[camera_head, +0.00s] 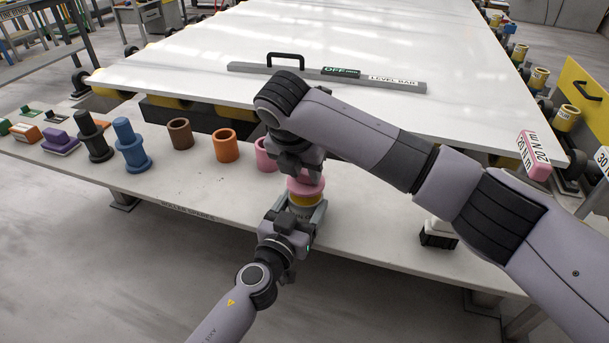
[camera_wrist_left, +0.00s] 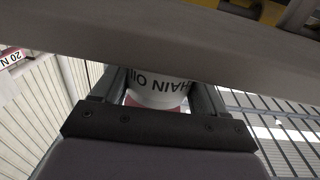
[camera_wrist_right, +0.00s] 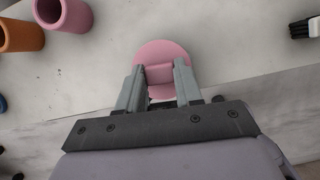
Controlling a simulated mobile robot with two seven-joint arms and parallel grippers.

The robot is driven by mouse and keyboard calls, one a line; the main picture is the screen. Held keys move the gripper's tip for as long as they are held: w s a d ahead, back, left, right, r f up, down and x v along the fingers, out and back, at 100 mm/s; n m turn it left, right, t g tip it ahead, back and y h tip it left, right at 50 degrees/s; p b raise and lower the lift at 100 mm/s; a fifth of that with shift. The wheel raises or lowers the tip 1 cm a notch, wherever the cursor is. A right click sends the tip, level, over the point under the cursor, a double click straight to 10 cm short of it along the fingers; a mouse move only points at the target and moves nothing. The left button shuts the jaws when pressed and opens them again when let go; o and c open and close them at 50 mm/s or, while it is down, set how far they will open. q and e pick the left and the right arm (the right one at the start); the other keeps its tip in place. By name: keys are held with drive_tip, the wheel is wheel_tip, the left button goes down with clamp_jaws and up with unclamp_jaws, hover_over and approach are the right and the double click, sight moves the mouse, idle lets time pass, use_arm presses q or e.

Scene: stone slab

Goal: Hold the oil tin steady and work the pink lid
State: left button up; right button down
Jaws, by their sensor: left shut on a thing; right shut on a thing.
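The oil tin (camera_head: 303,209) stands near the front edge of the bench, and its "CHAIN OIL" label (camera_wrist_left: 158,86) shows in the left wrist view. My left gripper (camera_head: 306,212) is shut around the tin's body from the front. The round pink lid (camera_head: 305,186) sits at the top of the tin, with a yellow band just below it. My right gripper (camera_wrist_right: 159,78) comes from above and is shut on the raised grip of the pink lid (camera_wrist_right: 162,54). My right arm hides part of the lid in the head view.
Brown, orange and pink cups (camera_head: 226,146) stand left of the tin, the pink one close behind it. Blue and dark stepped pieces (camera_head: 131,146) are farther left. A black-and-white brush-like item (camera_head: 438,234) is at right. A level bar (camera_head: 325,77) lies on the slab (camera_head: 200,60) behind.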

sight(304, 173)
drive_tip(key=shift+r, duration=2.65)
use_arm(q)
drive_tip(key=o, duration=1.5)
drive_tip(key=shift+o, duration=0.2)
drive_tip(key=shift+v, duration=3.75)
drive_tip(key=shift+a+f, duration=0.1)
